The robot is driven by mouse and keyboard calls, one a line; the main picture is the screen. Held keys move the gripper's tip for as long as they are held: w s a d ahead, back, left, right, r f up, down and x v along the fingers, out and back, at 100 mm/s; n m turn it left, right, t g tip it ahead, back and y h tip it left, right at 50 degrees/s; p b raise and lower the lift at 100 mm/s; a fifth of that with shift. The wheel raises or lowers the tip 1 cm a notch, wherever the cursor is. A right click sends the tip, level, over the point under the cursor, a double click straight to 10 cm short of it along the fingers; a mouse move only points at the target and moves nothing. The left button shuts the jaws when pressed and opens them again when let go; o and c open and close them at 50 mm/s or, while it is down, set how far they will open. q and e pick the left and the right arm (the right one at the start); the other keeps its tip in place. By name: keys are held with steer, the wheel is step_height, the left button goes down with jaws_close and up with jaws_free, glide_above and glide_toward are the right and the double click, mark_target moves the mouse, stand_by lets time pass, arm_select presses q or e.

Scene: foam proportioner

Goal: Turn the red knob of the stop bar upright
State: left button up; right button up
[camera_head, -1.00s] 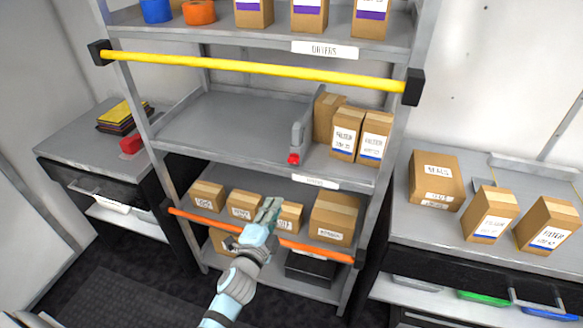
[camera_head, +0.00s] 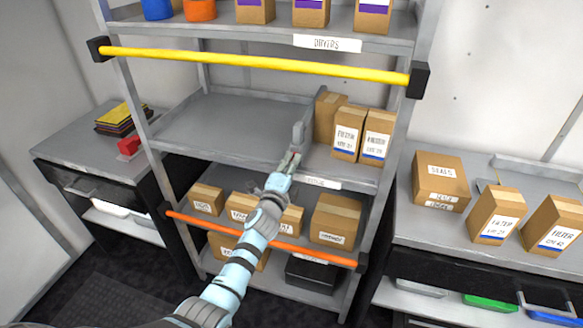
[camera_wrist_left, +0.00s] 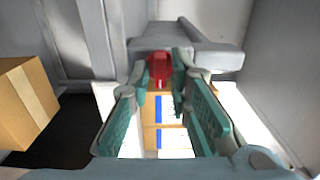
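The grey stop bar (camera_head: 299,134) stands along the middle shelf, left of the filter boxes; it also shows in the wrist view (camera_wrist_left: 185,48). Its red knob (camera_wrist_left: 159,67) is at the bar's front end, and in the head view my left gripper mostly covers it. My left gripper (camera_head: 291,160) has come up to the knob from below and in front. In the wrist view its two green-padded fingers (camera_wrist_left: 165,82) are apart, with the knob between or just beyond their tips. I cannot tell whether they touch it. My right gripper is not in view.
An orange bar (camera_head: 300,247) crosses below my arm and a yellow bar (camera_head: 250,65) crosses above the middle shelf. Filter boxes (camera_head: 347,135) stand right of the stop bar. The middle shelf's left part (camera_head: 220,122) is empty.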

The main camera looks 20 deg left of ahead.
arm_select(q)
jaws_close()
steer(key=shift+n, duration=0.4)
steer(key=shift+f+n+b, duration=0.15)
steer(key=shift+n+b, duration=2.3)
steer(key=shift+n, duration=6.15)
